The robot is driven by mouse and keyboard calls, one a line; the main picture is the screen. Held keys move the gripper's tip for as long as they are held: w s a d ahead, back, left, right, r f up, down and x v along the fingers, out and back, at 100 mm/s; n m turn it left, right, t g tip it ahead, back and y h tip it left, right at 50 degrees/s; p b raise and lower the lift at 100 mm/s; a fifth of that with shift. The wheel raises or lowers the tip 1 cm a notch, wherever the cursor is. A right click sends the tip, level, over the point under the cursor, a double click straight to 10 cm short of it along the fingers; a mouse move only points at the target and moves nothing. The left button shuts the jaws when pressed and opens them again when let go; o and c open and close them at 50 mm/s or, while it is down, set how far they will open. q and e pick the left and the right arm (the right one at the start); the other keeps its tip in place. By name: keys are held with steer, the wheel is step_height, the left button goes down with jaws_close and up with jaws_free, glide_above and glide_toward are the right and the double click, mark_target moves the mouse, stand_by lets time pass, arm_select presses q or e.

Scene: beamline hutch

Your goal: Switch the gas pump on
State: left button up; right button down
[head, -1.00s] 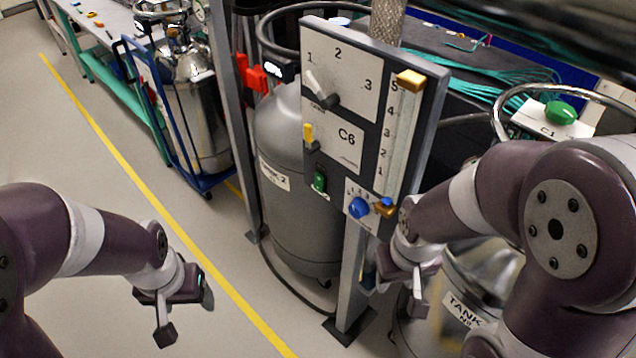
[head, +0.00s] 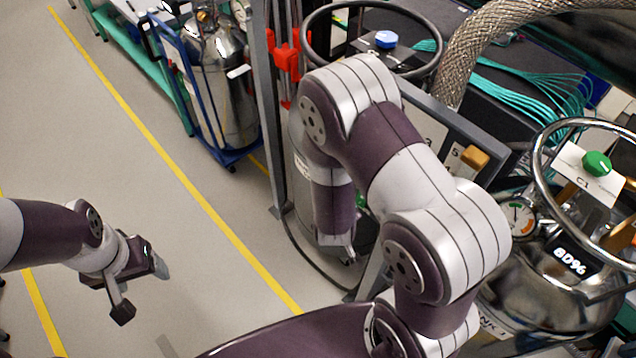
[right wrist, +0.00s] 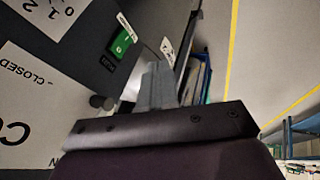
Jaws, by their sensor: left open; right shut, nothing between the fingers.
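The control panel (head: 440,118) is mostly hidden behind my right arm in the head view; its yellow slider knob (head: 475,157) shows. A green rocker switch (right wrist: 121,45) on the dark panel face shows in the right wrist view, with a small white label beside it, too small to read. Only a green sliver shows in the head view. My right gripper (right wrist: 158,70) is shut and empty, close to the panel beside the switch; contact cannot be told. It also shows in the head view (head: 345,252). My left gripper (head: 141,291) is open and empty over the floor.
A steel tank with a ring handle and green knob (head: 597,163) stands at right. A blue trolley (head: 190,100) with a steel vessel stands at upper left. A braided hose (head: 490,45) runs behind the panel. The floor (head: 110,190) at left is clear.

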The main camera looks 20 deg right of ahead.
arm_select(q)
steer(key=s+r+p, duration=0.1)
steer(key=d+r+p, duration=0.1)
steer(key=shift+s+d+r, duration=0.1)
steer(key=shift+s+r, duration=0.25)
steer(key=shift+r, duration=0.05)
arm_select(e)
steer(key=w+d+f, duration=0.5)
steer(key=d+f, duration=0.2)
steer(key=f, duration=0.1)
steer(key=shift+d, duration=0.35)
